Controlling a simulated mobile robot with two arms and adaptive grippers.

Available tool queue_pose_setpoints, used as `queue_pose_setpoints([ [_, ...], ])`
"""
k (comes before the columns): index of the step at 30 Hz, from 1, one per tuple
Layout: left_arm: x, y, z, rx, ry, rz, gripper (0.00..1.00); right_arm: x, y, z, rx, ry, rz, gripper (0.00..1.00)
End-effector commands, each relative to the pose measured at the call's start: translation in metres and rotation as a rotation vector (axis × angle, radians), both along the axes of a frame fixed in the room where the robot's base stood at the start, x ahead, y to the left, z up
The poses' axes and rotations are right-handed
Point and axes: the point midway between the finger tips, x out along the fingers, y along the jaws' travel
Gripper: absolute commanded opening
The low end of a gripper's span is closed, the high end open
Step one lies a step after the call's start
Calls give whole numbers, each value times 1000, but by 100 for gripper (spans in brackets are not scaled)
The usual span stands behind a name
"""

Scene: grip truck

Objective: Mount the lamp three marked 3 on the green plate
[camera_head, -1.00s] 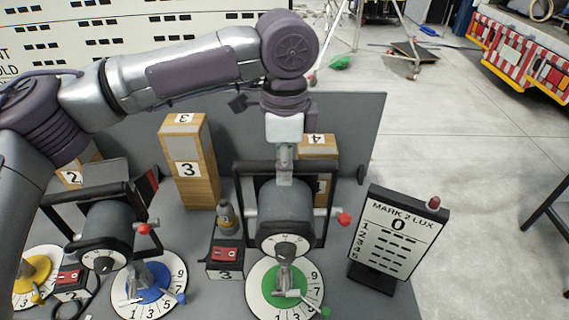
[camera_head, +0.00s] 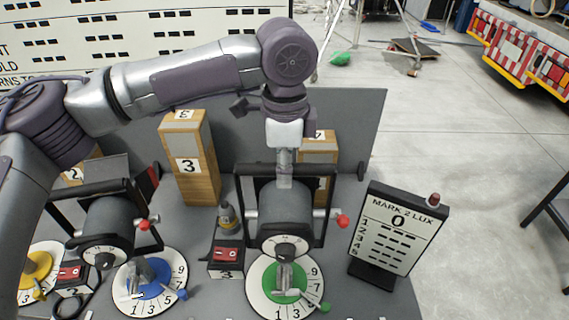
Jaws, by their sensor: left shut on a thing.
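A grey drum-shaped lamp (camera_head: 285,212) in a black yoke, with a dial at its front and a red knob on its right, is above the green plate (camera_head: 272,282). My left gripper (camera_head: 285,172) points down from above and is shut on the top of this lamp. The lamp's lower end overlaps the middle of the green plate; I cannot tell whether it is seated there. No 3 is readable on the lamp itself. A wooden block marked 3 (camera_head: 200,190) and a switch box marked 3 (camera_head: 226,258) stand to its left. My right gripper is not in view.
A second lamp (camera_head: 108,222) stands by the blue plate (camera_head: 125,290) on the left. The yellow plate (camera_head: 28,290) is at the far left. A display board (camera_head: 398,230) reading MARK 2 LUX stands close on the right. A grey panel (camera_head: 352,115) rises behind.

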Motion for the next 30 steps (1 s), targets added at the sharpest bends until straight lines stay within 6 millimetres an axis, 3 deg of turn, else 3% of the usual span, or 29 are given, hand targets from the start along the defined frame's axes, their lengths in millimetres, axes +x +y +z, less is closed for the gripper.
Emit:
queue_pose_setpoints([
  [30, 1, 1, -18, -1, 5, 1, 0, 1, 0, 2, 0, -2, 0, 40],
])
